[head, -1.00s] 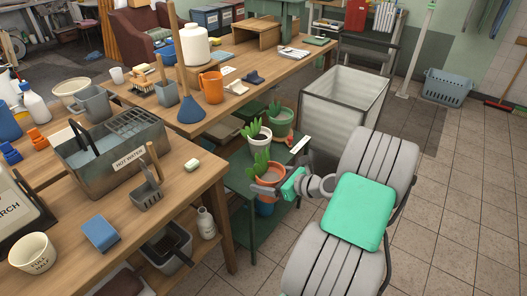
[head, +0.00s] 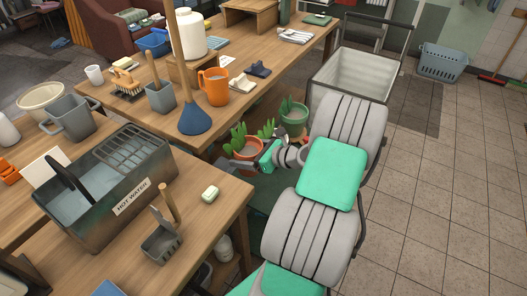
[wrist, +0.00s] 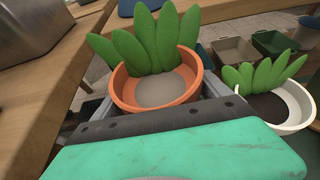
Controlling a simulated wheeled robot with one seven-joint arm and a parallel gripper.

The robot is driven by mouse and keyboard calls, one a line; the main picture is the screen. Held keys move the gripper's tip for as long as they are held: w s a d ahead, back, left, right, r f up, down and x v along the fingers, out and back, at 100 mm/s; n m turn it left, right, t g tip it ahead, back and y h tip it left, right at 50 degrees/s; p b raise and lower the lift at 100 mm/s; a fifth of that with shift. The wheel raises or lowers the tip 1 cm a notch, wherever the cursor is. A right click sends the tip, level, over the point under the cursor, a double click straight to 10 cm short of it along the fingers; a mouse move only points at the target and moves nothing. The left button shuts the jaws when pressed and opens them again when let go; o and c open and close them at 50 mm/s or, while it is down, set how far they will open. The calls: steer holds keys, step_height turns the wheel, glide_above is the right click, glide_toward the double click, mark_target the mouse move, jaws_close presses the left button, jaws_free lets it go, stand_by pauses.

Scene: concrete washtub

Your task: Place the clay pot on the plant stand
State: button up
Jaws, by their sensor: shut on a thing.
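The clay pot (head: 262,151) is orange-brown and holds a plant with thick green leaves. My gripper (head: 243,164) is shut on it. In the wrist view the clay pot (wrist: 126,97) looks upright between my fingers, with its soil showing. The dark green plant stand (head: 264,196) is partly in view low down beside the benches, much of it hidden by my arm. I cannot tell whether the pot's base touches anything.
A green pot (head: 293,115) with a plant is just behind. A white pot (wrist: 300,106) with a similar plant is close on the right in the wrist view. Wooden benches (head: 229,194) lie left. A pale bin cart (head: 352,78) stands behind my arm. Tiled floor at right is clear.

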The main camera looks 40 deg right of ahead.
mark_target(248, 173)
step_height(248, 173, down, 9)
steer(key=shift+d+f+b, duration=0.1)
steer(key=shift+f+b, duration=0.05)
steer(key=shift+b, duration=0.85)
steer(key=shift+f, duration=0.1)
steer(key=shift+f, duration=0.1)
steer(key=o, duration=1.9)
steer(key=shift+s+f, duration=0.1)
steer(key=shift+s+r, duration=0.2)
steer(key=shift+r, duration=0.05)
steer(key=p+v, duration=0.1)
steer(key=v, duration=1)
steer(key=shift+s, duration=0.25)
steer(key=shift+d+r+p, duration=0.15)
steer(key=shift+r+p, duration=0.05)
steer(key=shift+p, duration=0.1)
